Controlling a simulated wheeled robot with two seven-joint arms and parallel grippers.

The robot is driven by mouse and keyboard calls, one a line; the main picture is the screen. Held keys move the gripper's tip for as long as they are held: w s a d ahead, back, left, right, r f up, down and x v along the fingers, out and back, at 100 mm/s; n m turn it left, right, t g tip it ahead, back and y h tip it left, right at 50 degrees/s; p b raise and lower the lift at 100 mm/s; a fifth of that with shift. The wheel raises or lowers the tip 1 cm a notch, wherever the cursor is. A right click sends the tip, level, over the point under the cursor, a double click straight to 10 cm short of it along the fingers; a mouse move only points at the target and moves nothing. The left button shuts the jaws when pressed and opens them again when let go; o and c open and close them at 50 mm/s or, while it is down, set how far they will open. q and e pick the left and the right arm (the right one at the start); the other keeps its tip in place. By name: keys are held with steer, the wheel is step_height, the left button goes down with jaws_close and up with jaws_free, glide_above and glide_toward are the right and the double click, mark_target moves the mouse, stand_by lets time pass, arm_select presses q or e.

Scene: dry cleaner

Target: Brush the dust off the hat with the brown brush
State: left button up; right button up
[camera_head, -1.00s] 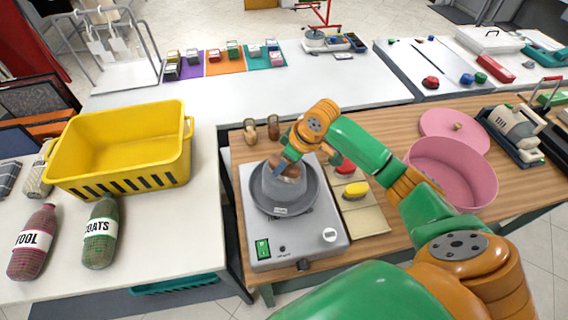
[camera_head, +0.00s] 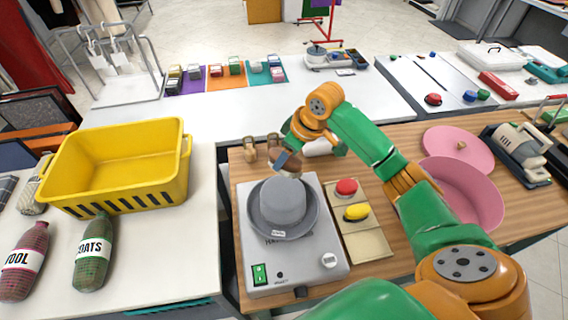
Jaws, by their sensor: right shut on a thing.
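The grey hat (camera_head: 283,203) sits brim down on the round plate of a grey machine (camera_head: 312,262). It is fully in view, and a small white tag shows at its front brim. My right gripper (camera_head: 288,152) is above and behind the crown, slightly to the right. It is shut on a brown brush (camera_head: 287,164), which is partly hidden by the fingers. The brush appears apart from the hat. Dust on the hat is too small to make out. My left gripper is not in view.
A red brush-like piece (camera_head: 346,188) and a yellow one (camera_head: 356,212) lie on a beige board right of the machine. A pink round box (camera_head: 470,195) stands further right.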

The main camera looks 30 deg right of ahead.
steer(key=shift+w+d+r, duration=0.1)
steer(key=shift+w+r, duration=0.05)
steer(key=shift+r, duration=0.4)
steer(key=shift+w+d+r, duration=0.1)
steer(key=shift+r, duration=0.4)
steer(key=shift+s+a+r, duration=0.1)
steer(key=shift+r, duration=0.2)
